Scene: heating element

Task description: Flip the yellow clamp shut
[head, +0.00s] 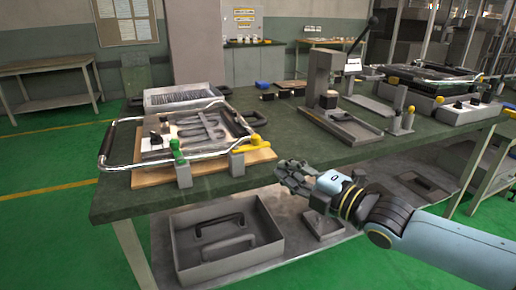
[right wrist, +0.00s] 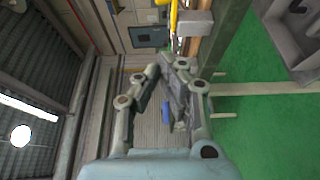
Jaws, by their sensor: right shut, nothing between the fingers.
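The yellow clamp (head: 256,142) is at the right front corner of the wooden board (head: 203,169) on the dark green table, beside a grey block (head: 237,164). Its yellow handle looks low and lies roughly level; I cannot tell whether it is latched. A yellow piece (right wrist: 173,15), probably this clamp, shows at the top of the right wrist view, next to a grey block (right wrist: 194,24). My right gripper (head: 284,172) is shut and empty, just off the table's front edge, to the right of and below the clamp, not touching it. My left gripper is not in view.
A green-topped clamp (head: 178,156) stands at the front of the board. A chrome frame (head: 118,165) surrounds the heating element (head: 205,130). A grey press (head: 325,90) stands to the right. A grey bin (head: 270,252) sits on the lower shelf.

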